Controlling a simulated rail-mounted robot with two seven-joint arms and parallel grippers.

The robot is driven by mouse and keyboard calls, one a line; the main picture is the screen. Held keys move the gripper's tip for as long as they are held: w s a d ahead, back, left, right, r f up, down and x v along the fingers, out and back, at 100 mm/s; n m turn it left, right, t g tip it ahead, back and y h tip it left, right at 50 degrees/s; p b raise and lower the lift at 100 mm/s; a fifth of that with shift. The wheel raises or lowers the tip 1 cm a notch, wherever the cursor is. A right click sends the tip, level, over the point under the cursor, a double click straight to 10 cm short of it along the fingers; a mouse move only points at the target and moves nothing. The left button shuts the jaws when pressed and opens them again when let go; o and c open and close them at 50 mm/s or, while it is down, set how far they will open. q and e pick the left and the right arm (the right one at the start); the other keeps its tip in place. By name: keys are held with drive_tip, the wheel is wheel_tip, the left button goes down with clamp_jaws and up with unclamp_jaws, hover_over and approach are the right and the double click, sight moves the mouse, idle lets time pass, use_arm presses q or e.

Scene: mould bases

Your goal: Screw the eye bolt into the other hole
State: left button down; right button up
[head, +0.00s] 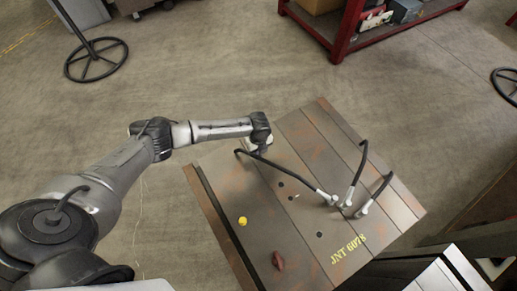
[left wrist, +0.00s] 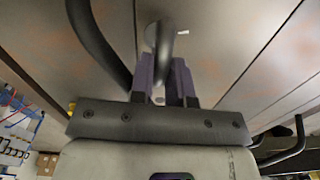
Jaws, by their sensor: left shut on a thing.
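The mould base (head: 330,150) is a block of grey steel plates with rusty patches and yellow lettering. My left gripper (head: 259,148) is over its far left part in the head view, mostly hidden by my wrist. In the left wrist view its two dark purple fingers (left wrist: 163,66) are shut on a grey metal eye bolt (left wrist: 153,34), close to the steel surface. The bolt's lower end is hidden, so I cannot tell whether it sits in a hole. Open holes show in the plates, one near the middle (head: 281,184) and one nearer the lettering (head: 320,235).
Black hoses with metal fittings (head: 350,196) arch over the block; one passes close to my gripper. A yellow cap (head: 242,221) and a dark red piece (head: 278,261) are on the near left part. A red shelf (head: 340,40) stands behind, with clear floor between.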

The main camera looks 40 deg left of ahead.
use_arm(q)
drive_tip(key=m, duration=0.3)
drive_tip(key=shift+s+a+f+m+b, duration=0.1)
drive_tip(key=shift+a+f+m+b, duration=0.1)
drive_tip(key=shift+m+b, duration=0.2)
drive_tip(key=shift+m, duration=0.7)
drive_tip(key=shift+d, duration=0.1)
drive_tip(key=shift+m+b, duration=0.4)
drive_tip(key=shift+m, duration=1.6)
drive_tip(key=c, duration=1)
unclamp_jaws()
drive_tip(key=shift+r, duration=0.15)
